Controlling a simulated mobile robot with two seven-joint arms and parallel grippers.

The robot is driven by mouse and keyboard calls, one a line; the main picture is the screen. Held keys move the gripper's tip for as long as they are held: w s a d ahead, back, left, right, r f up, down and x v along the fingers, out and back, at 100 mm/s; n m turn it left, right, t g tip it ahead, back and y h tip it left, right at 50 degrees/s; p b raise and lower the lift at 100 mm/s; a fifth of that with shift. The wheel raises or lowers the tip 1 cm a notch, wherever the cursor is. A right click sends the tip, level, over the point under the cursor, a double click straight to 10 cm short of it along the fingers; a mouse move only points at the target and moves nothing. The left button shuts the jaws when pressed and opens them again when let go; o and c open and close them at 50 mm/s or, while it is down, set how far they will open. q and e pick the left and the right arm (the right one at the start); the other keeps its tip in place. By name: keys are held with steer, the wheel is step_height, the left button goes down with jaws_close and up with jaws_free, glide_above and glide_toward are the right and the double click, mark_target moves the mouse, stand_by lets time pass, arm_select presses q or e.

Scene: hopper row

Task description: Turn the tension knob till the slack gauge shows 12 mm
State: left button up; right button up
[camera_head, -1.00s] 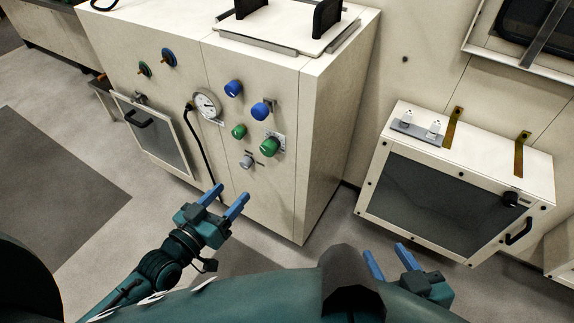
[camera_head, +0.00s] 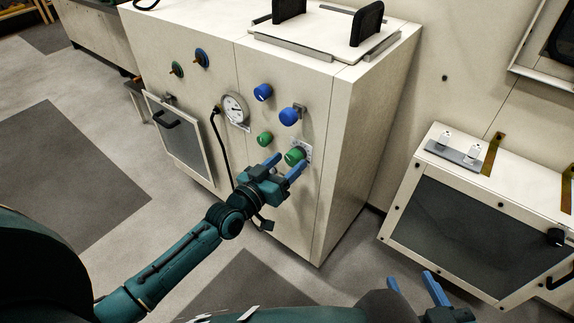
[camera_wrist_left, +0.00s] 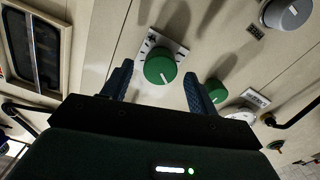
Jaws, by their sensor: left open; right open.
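A green knob (camera_head: 295,156) with a white scale plate is on the cabinet front. No label naming the tension knob is readable. My left gripper (camera_head: 289,164) is open, its fingers pointing at this knob. In the left wrist view the green knob (camera_wrist_left: 160,69) appears between the two spread fingers; I cannot tell whether they touch it. A round white dial gauge (camera_head: 234,108) is up and left of the gripper; its reading is too small to make out. My right gripper (camera_head: 411,280) is open and empty, low at the right, away from the cabinet.
A smaller green knob (camera_head: 265,139) and two blue knobs (camera_head: 263,92) (camera_head: 289,116) are close by. A grey knob (camera_wrist_left: 286,13) shows in the wrist view. A black cable (camera_head: 225,150) hangs below the gauge. A dark-windowed box (camera_head: 480,172) stands at the right.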

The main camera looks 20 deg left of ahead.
arm_select(q)
steer(key=shift+w+d, duration=0.15)
steer(key=shift+w, duration=0.25)
arm_select(e)
steer(key=shift+r, duration=0.1)
arm_select(q)
steer(key=shift+c, duration=0.2)
steer(key=c, duration=1)
steer(key=shift+o, duration=0.2)
steer(key=shift+n, duration=0.3)
steer(key=n+p, duration=0.1)
steer(key=n, duration=0.2)
steer(key=shift+f+n, duration=0.1)
steer(key=shift+n, duration=1.8)
arm_select(e)
steer(key=shift+s+g, duration=0.3)
